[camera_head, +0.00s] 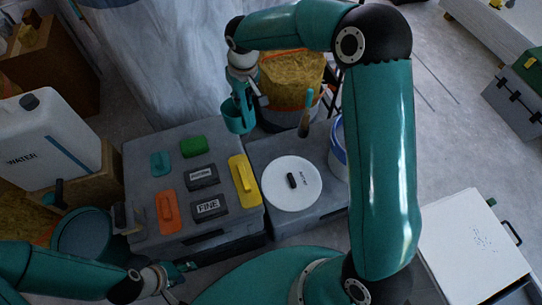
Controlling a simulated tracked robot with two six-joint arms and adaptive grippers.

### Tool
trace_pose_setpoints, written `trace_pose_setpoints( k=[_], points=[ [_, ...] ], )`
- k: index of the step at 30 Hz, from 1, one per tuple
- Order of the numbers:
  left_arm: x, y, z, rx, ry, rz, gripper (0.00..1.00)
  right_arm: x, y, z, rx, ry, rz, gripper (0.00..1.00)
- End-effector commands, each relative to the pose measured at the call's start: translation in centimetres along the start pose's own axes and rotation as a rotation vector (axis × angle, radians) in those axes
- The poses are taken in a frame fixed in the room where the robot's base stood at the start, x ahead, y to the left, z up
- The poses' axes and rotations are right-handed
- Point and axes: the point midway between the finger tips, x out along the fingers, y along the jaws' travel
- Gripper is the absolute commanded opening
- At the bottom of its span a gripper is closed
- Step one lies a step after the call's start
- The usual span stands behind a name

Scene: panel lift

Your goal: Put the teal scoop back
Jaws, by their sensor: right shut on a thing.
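The teal scoop (238,119) is in the upper middle of the head view, hanging below my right gripper (246,92). My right gripper is shut on it, and the scoop is in the air beside the orange-rimmed container of straw-coloured material. The fingers partly hide its handle. My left gripper (182,270) is low in the picture, in front of the grey block with coloured pieces, and away from the scoop. Its fingers are small and dark here, so I cannot tell whether they are open.
The grey block (140,232) carries several coloured pieces and a "FINE" label. A white round lid (292,184) lies right of it. The orange-rimmed container (292,75) stands behind. A white water canister (45,140) and a teal bucket (84,236) are at left.

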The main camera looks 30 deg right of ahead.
Motion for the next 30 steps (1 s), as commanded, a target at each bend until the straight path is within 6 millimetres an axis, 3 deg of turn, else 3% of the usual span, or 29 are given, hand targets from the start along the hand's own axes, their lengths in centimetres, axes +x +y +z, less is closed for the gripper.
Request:
trace_pose_setpoints(
  k=[1,10,18,24,30],
  points=[
    [3.5,-1.2,0.0,0.0,0.0,0.0,0.4,2.9,1.1,-0.3,0.019,0.013,0.002,0.0],
    [12.8,-4.6,-0.1,0.0,0.0,0.0,0.4,9.1,6.3,-1.8,0.103,0.064,0.017,0.0],
    [20.6,-7.4,-0.1,0.0,0.0,0.0,0.4,15.2,10.6,-1.5,0.179,0.112,0.034,0.0],
    [23.9,-8.6,-0.2,0.0,0.0,0.0,0.4,18.1,12.5,-0.9,0.213,0.144,0.045,0.0],
    [25.0,-9.0,-0.2,0.0,0.001,0.0,0.4,19.6,13.1,-0.5,0.224,0.159,0.05,0.0]
  ],
)
